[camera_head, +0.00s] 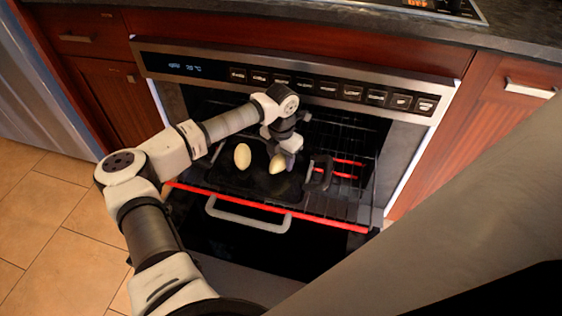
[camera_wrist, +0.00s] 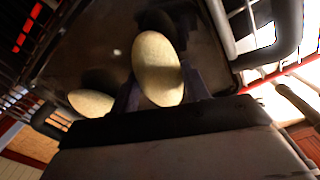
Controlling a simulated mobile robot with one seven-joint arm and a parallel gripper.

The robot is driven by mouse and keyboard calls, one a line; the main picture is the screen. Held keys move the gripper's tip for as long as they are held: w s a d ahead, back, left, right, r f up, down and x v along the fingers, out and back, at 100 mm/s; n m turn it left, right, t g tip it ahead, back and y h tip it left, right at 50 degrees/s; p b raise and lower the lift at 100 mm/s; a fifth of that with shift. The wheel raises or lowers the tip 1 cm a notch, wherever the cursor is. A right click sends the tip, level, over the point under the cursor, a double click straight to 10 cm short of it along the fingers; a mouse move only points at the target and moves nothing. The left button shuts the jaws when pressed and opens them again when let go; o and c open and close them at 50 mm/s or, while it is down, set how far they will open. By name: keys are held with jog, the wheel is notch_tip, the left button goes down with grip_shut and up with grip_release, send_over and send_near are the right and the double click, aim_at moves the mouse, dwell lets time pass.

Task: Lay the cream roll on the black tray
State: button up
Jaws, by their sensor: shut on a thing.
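My gripper (camera_head: 283,156) reaches down over the black tray (camera_head: 250,186) and is shut on a cream roll (camera_head: 277,164). In the wrist view the held cream roll (camera_wrist: 158,70) stands up between the fingers, with the dark tray surface (camera_wrist: 100,50) behind it. I cannot tell whether the held roll touches the tray. A second cream roll (camera_head: 242,156) lies on the tray to the left of the gripper. It also shows at the lower left in the wrist view (camera_wrist: 90,103).
The tray sits on a wire rack (camera_head: 345,140) with red-glowing bars in the open oven. A black tray handle (camera_head: 320,173) rises just right of the gripper. The control panel (camera_head: 300,82) is above, and a pale door handle (camera_head: 247,220) is in front.

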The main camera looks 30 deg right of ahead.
aim_at(282, 156)
jog(key=shift+f, duration=0.8)
jog(key=shift+f, duration=0.1)
jog(key=o, duration=1)
notch_tip(282, 156, up, 12)
jog(key=shift+r+p, duration=0.15)
jog(key=shift+p, duration=0.2)
